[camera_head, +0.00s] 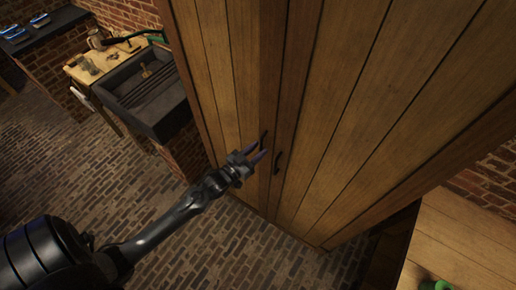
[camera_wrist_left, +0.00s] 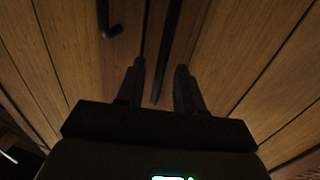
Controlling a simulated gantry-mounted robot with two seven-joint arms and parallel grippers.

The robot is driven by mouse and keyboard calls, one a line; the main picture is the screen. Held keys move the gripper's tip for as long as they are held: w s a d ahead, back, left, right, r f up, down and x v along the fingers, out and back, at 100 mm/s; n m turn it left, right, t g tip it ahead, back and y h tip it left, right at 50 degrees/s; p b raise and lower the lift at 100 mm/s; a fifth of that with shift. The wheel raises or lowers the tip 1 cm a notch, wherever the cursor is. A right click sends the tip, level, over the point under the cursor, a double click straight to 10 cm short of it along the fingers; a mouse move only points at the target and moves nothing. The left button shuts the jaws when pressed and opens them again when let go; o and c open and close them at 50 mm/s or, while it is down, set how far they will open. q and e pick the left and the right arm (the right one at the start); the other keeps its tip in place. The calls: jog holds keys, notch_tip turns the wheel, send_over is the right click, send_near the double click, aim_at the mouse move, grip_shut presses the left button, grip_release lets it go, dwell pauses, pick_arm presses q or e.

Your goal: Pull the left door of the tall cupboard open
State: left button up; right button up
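The tall wooden cupboard has a left door (camera_head: 217,70) and a right door (camera_head: 345,110), both shut in the head view. The left door's dark handle (camera_head: 264,138) is just beyond my left gripper (camera_head: 261,149), and the right door's handle (camera_head: 278,162) is a little to its right. In the left wrist view, the fingers of my left gripper (camera_wrist_left: 157,82) are apart, with a dark handle bar (camera_wrist_left: 169,45) running into the gap between them. I see clear space on either side of the bar. Another handle (camera_wrist_left: 108,22) shows at upper left. My right gripper is not in view.
A dark stone sink (camera_head: 150,95) stands left of the cupboard, beside a small wooden table (camera_head: 88,75). A wooden surface (camera_head: 465,240) with a green object (camera_head: 438,285) is at lower right. The brick floor (camera_head: 70,160) in front is clear.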

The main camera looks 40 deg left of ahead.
pick_arm(q)
jog(key=shift+w, duration=0.35)
grip_shut()
dwell(1.3)
